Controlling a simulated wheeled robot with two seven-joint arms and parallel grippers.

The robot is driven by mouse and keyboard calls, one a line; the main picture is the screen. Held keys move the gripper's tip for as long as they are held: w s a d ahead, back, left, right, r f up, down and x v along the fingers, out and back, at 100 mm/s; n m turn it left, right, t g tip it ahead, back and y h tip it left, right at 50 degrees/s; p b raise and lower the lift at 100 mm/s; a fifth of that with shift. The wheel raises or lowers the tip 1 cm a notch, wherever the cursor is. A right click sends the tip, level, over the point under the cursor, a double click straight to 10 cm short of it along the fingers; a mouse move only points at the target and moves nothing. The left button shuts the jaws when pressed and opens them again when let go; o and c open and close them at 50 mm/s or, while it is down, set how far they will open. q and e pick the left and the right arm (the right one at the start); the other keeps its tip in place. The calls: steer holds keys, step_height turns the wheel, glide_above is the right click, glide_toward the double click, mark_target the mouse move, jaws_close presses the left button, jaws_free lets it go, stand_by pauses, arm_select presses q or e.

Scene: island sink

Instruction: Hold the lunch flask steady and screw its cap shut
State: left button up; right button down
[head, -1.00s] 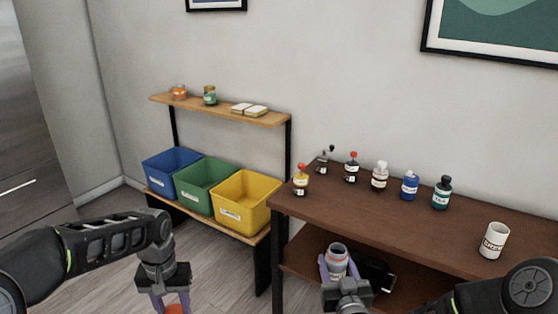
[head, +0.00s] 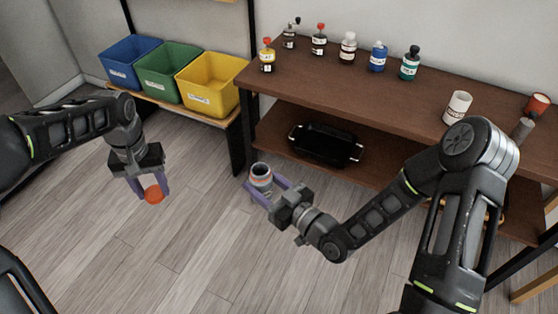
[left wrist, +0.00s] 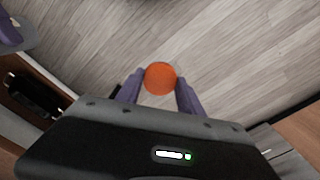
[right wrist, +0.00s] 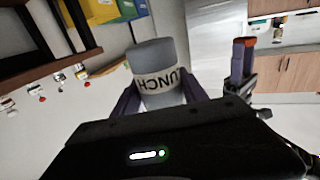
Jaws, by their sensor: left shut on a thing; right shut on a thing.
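The lunch flask (head: 261,176) is a grey cylinder with a pale band and an open top in the head view. My right gripper (head: 262,193) is shut on it and holds it upright in the air over the floor. In the right wrist view the flask (right wrist: 153,55) sits between the fingers, its band reading "LUNCH". The orange cap (head: 153,194) is in my left gripper (head: 152,191), which is shut on it, to the left of the flask and apart from it. The left wrist view shows the round cap (left wrist: 160,78) between the fingertips.
A brown table (head: 330,93) holds several bottles and a white cup (head: 457,107). A black tray (head: 325,144) lies on its lower shelf. Blue (head: 131,60), green (head: 169,72) and yellow bins (head: 211,82) stand at the back left. Bare wooden floor lies beneath my grippers.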

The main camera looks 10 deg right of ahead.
steer(key=shift+s+a+f+n+g+y, duration=0.25)
steer(key=shift+s+a+y, duration=0.1)
steer(key=shift+a, duration=0.2)
steer(key=shift+s+a+f+n+g+y, duration=0.15)
steer(key=shift+s+a+n+g+y, duration=0.15)
steer(key=shift+a, duration=0.25)
arm_select(q)
steer(key=shift+d, duration=0.1)
steer(key=d+r+m, duration=0.2)
steer(key=d+r, duration=0.1)
steer(key=d, duration=0.5)
steer(key=s+d+r+m, duration=0.1)
steer(key=d+r, duration=0.3)
steer(key=d, duration=0.4)
steer(key=s+d+r+m, duration=0.1)
steer(key=d+r+m, duration=0.2)
steer(key=d, duration=0.5)
steer(key=shift+s+d+r, duration=0.1)
steer(key=shift+d+r, duration=0.05)
steer(key=shift+r, duration=0.2)
arm_select(e)
steer(key=shift+d, duration=0.1)
arm_select(q)
steer(key=shift+s+m, duration=0.1)
steer(key=shift+m, duration=0.2)
steer(key=shift+f, duration=0.1)
